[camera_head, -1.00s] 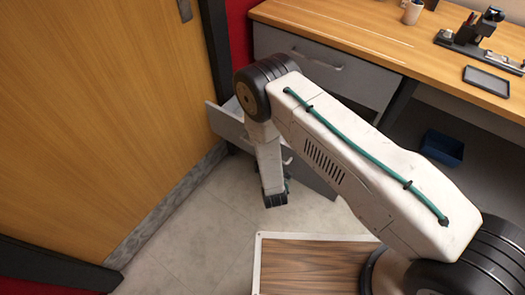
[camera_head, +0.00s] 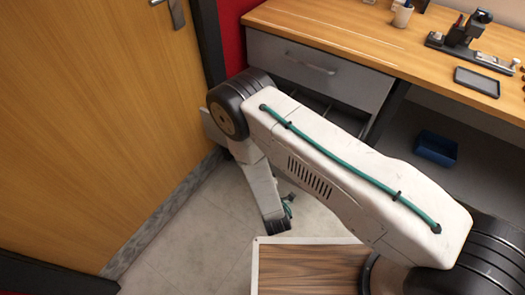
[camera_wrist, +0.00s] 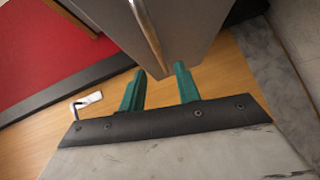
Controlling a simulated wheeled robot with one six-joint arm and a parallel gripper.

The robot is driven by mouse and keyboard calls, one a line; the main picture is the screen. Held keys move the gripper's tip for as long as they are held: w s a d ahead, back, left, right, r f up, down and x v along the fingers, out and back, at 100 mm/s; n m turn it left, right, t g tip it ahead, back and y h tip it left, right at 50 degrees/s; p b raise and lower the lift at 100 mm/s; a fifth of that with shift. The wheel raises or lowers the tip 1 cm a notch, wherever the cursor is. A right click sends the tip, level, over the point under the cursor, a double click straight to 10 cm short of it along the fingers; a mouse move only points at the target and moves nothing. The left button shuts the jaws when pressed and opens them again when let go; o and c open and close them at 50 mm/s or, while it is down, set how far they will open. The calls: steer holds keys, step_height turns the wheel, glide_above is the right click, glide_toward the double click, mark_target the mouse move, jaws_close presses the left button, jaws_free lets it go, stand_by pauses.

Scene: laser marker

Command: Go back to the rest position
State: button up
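My gripper (camera_head: 287,205) hangs at the end of my arm above the tiled floor, mostly hidden behind my forearm in the head view. In the wrist view its two green fingers (camera_wrist: 158,78) stand apart, with nothing held between them. A grey panel (camera_wrist: 185,30) with a pale edge lies just beyond the fingertips; I cannot tell whether they touch it.
A wooden door (camera_head: 90,120) with a handle (camera_head: 172,8) stands at the left. The desk (camera_head: 350,45) has a grey upper drawer (camera_head: 310,70), shut. A blue bin (camera_head: 436,148) sits beneath the desk. Some floor (camera_head: 195,235) is clear.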

steer(key=s+d+f+m+g+h, duration=0.2)
steer(key=s+f+m+g+h, duration=0.1)
steer(key=s+f+m+g, duration=0.5)
steer(key=s+d+r+m+g, duration=0.1)
steer(key=d+r+m+g, duration=0.3)
steer(key=r, duration=1.2)
steer(key=s+d+r+m+g, duration=0.1)
steer(key=d+r+g, duration=0.4)
steer(key=r, duration=1.2)
steer(key=s+d+r+m, duration=0.2)
steer(key=s+d+r, duration=0.2)
steer(key=r, duration=0.5)
steer(key=s+d+r+m+t, duration=0.1)
steer(key=s+d+r+m, duration=0.1)
steer(key=s+d+r, duration=0.3)
steer(key=s+d+r+m+t+h, duration=0.1)
steer(key=s+d+r, duration=0.3)
steer(key=r, duration=0.9)
steer(key=d+m, duration=0.1)
steer(key=d, duration=0.2)
steer(key=shift+s+d+r, duration=0.2)
steer(key=shift+d, duration=0.15)
